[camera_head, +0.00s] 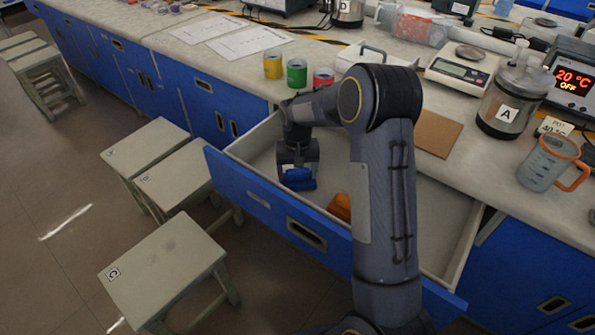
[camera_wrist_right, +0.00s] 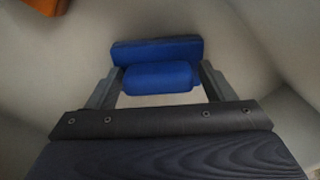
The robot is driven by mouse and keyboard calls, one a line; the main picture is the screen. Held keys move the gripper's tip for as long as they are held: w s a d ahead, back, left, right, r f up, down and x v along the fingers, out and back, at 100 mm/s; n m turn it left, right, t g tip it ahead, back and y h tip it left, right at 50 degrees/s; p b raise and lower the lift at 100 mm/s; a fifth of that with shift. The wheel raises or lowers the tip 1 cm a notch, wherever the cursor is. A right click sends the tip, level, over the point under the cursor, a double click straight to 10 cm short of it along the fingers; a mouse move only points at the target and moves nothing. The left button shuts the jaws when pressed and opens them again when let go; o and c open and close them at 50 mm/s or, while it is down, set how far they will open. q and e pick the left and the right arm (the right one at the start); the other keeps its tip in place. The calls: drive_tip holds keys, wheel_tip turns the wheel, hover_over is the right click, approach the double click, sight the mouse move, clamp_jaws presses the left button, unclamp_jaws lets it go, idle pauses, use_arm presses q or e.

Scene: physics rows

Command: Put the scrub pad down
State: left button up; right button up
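The scrub pad (camera_head: 299,179) is blue and shows inside the open drawer, close to the front panel. In the right wrist view the blue scrub pad (camera_wrist_right: 157,78) lies between both fingers, with a rounded near part and a wider flat part behind it. My right gripper (camera_head: 298,168) points down into the drawer, and its fingers appear closed on the pad's sides. Whether the pad touches the drawer floor cannot be told. My left gripper is not in view.
The drawer (camera_head: 440,222) has pale walls and a blue front. An orange object (camera_head: 339,207) lies in it, partly behind my arm. Several coloured jars (camera_head: 297,73), a scale (camera_head: 461,68) and a glass vessel (camera_head: 508,104) stand on the bench. Stools (camera_head: 163,262) stand left of the drawer.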

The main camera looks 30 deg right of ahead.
sight(298, 170)
drive_tip(key=shift+o, duration=0.7)
drive_tip(key=shift+r, duration=0.5)
wheel_tip(298, 170, up, 11)
drive_tip(key=p, duration=0.2)
drive_tip(key=s+a+r+n+t+y, duration=0.1)
drive_tip(key=s+a+r, duration=0.1)
drive_tip(key=s+r, duration=0.35)
drive_tip(key=s+a+r+t+y, duration=0.2)
drive_tip(key=s+r, duration=0.1)
drive_tip(key=s, duration=0.6)
drive_tip(key=s+a+f+n+t, duration=0.1)
drive_tip(key=s+a, duration=0.2)
drive_tip(key=s, duration=0.4)
drive_tip(key=s+a+f+n+t, duration=0.1)
drive_tip(key=s+a, duration=0.3)
drive_tip(key=s, duration=0.3)
drive_tip(key=shift+s+a+f+t+y, duration=0.25)
drive_tip(key=shift+s+f+t+y, duration=0.05)
drive_tip(key=shift+f+y, duration=0.1)
